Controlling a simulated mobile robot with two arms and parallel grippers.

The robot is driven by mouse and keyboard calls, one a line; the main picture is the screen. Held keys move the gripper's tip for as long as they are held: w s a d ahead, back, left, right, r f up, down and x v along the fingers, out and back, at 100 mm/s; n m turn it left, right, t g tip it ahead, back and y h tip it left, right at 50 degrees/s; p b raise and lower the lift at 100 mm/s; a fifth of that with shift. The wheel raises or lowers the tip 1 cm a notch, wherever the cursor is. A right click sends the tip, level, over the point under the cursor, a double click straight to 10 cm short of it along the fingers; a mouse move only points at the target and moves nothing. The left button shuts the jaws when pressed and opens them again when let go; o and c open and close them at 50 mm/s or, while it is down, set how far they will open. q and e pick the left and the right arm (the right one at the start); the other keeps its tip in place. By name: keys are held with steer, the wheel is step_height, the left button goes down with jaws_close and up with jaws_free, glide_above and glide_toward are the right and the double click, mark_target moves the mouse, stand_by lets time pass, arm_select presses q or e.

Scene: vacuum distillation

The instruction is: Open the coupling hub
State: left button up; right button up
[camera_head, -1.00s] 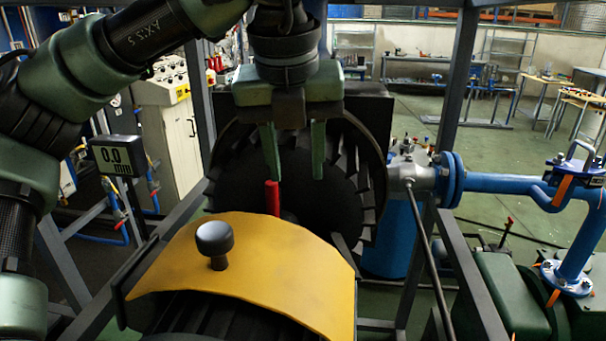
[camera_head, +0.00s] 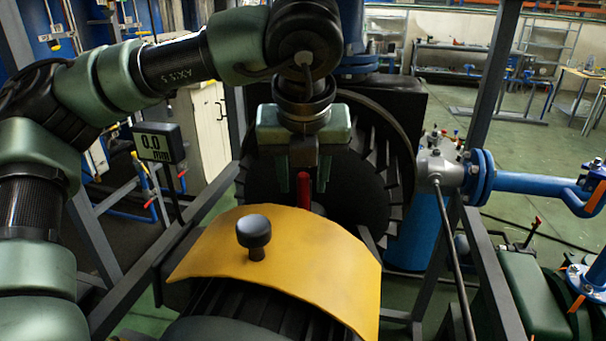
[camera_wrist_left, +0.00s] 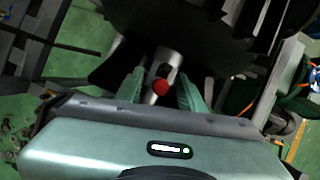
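A yellow curved cover (camera_head: 310,258) with a black knob (camera_head: 254,232) sits over dark ribbed machinery. A red handle (camera_head: 304,190) stands upright just behind the cover's far edge; which part is the coupling hub I cannot tell for sure. My left gripper (camera_head: 304,186) points down over the handle, fingers apart on either side of it. In the left wrist view, the handle's round red end (camera_wrist_left: 161,86) shows between my open left fingers, with visible gaps. A grey cylindrical part (camera_wrist_left: 163,62) lies beyond it. My right gripper is not in view.
A large dark finned wheel (camera_head: 375,190) stands behind the handle. Grey frame bars flank the cover. A display reading 0.0 mm (camera_head: 157,142) stands at left. A grey valve body (camera_head: 440,165) with blue piping (camera_head: 530,184) is at right.

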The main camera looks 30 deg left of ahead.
arm_select(q)
jaws_close()
stand_by(1.4)
